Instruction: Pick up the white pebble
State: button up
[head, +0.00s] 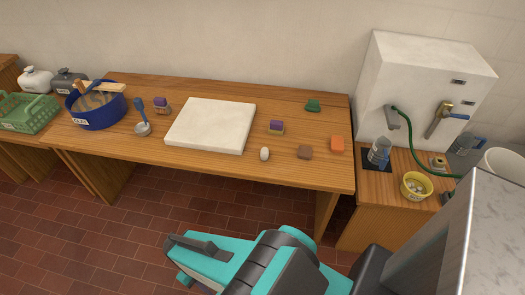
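The white pebble (264,154) is a small pale oval near the front edge of the wooden table (230,174), just below the right front corner of a white slab. My gripper (182,262) is in front of the table in the picture, at the lower middle, apart from the pebble and below it to the left. Its fingers are seen from behind and partly hidden by my teal and grey arm, so its opening does not show clearly. Nothing covers the pebble.
The white slab (212,125) lies mid-table. A yellow bowl (416,186) sits right on a lower stand.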

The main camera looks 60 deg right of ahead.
aim_at(264, 153)
jog(key=u, duration=0.75)
jog(key=k, duration=0.1)
jog(key=z, duration=2.35)
jog(key=k, duration=0.4)
jog(key=z, duration=0.05)
jog(key=i, duration=0.45)
jog(key=z, duration=0.15)
jog(key=k, duration=0.35)
